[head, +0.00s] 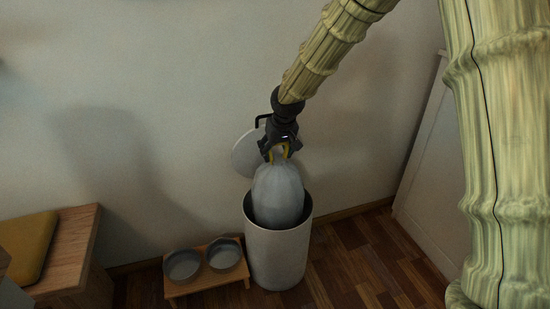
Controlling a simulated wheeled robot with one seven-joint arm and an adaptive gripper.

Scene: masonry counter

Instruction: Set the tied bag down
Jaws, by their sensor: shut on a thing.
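The tied bag (278,195) is pale grey and full, narrowing to a neck with yellow ties at its top. My gripper (280,152) is shut on the neck from above, and the bag hangs upright below it. The bag's lower part is inside the mouth of a tall light-grey bin (278,254), whose dark inner wall shows around it. Whether the bag's bottom touches anything inside the bin is hidden. A round pale lid (245,152) stands raised behind the gripper and the bag.
A low wooden stand (207,287) with two grey bowls (183,265) is left of the bin. A wooden bench (75,255) with a yellow cushion (27,242) is at far left. A pale cabinet (430,175) stands at right. Dark wood floor (355,265) is clear right of the bin.

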